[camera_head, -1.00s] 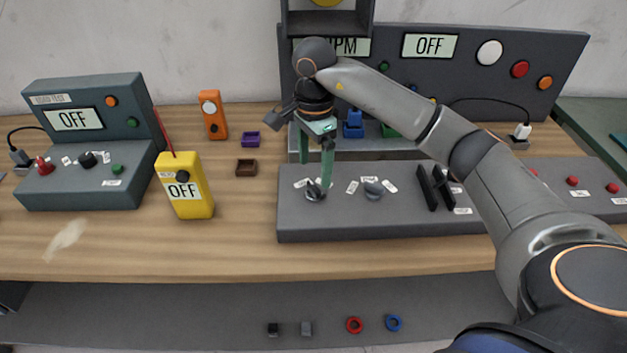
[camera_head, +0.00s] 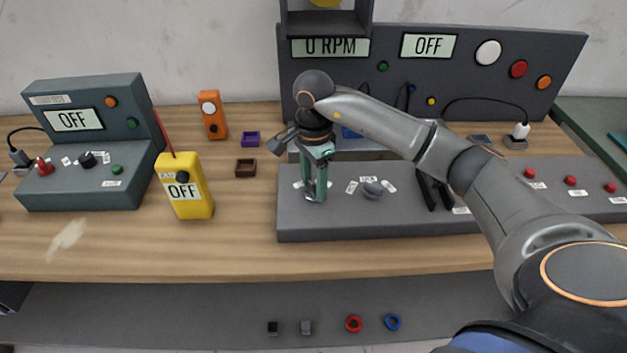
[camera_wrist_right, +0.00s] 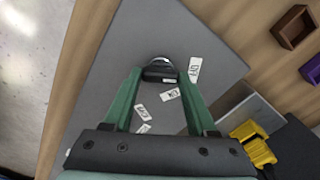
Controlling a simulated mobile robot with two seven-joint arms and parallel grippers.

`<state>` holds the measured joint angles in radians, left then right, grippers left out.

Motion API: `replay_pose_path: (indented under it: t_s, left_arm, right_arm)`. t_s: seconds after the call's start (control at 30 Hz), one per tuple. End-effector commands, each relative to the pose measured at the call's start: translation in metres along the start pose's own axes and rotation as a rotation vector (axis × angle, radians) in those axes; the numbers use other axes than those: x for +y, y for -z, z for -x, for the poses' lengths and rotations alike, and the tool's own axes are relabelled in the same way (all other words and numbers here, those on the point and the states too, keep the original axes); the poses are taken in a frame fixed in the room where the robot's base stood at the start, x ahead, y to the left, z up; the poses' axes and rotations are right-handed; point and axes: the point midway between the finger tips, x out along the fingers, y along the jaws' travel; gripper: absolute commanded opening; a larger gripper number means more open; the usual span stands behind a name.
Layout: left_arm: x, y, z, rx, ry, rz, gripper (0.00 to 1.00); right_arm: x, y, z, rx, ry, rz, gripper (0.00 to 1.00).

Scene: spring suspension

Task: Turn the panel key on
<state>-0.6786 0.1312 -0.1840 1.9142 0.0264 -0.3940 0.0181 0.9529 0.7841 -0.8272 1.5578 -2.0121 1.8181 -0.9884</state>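The panel key (camera_wrist_right: 160,70) is a small dark knob with a light grey round part on the grey console (camera_head: 290,225). My right gripper (camera_head: 315,198) points down over the console's left part, its two green fingers close together around the key and largely hiding it in the head view. In the right wrist view the fingertips (camera_wrist_right: 161,73) meet the two ends of the key's dark bar. White labels lie around it, one reading OFF (camera_wrist_right: 194,70). The back panel's display (camera_head: 429,46) reads OFF and another (camera_head: 331,47) reads 0 RPM. My left gripper is out of view.
A grey knob (camera_head: 372,190) and black upright parts (camera_head: 433,188) stand to the right on the console. A yellow meter (camera_head: 184,188) and a teal test box (camera_head: 70,185) stand left. The table front is mostly clear.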

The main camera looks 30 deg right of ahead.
Motion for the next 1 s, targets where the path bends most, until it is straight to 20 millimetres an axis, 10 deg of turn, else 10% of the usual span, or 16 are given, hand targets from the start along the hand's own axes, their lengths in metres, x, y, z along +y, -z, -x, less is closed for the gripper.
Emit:
replay_pose_path:
  t_s: [0.43, 1.0]
  left_arm:
    - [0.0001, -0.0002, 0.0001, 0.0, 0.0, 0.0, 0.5]
    - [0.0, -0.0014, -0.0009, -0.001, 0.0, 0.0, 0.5]
  right_arm:
    - [0.0002, -0.0002, 0.0003, 0.0, -0.001, 0.0, 0.03]
    - [0.0002, -0.0001, 0.0005, 0.0, -0.002, -0.185, 0.02]
